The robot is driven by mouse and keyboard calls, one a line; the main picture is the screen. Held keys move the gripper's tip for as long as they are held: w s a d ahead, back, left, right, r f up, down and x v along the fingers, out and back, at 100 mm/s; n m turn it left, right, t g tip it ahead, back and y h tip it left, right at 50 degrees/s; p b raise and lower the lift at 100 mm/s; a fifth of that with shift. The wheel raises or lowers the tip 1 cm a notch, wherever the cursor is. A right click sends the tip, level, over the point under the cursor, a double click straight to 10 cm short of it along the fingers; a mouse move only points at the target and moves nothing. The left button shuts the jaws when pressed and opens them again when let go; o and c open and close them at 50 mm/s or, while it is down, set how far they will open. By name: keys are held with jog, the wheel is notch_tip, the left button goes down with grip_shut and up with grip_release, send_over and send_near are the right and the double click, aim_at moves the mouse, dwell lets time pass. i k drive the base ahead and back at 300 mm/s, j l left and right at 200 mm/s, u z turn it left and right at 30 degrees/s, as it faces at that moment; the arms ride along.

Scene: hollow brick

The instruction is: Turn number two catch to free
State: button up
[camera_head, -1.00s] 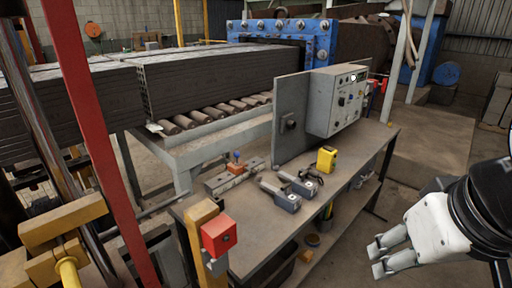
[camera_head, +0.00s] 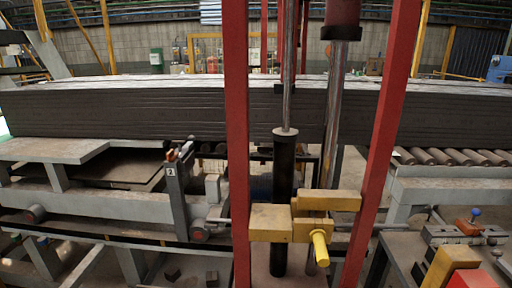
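A dark upright post with a white number 2 plate (camera_head: 170,171) stands left of the red frame, in front of the long clay column. A small orange-red part with a dark piece, perhaps the number two catch (camera_head: 177,153), sits at the top of this post. It is too small to tell which way it is turned. My gripper is not in view.
Red uprights (camera_head: 238,140) frame a dark cylinder (camera_head: 283,190) and yellow blocks with a yellow handle (camera_head: 320,248). The long clay column (camera_head: 100,115) spans the view. A bench with a blue-knobbed device (camera_head: 470,222) and a red box (camera_head: 472,279) is at lower right.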

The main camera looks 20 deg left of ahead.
aim_at(171, 155)
jog(key=u, duration=1.45)
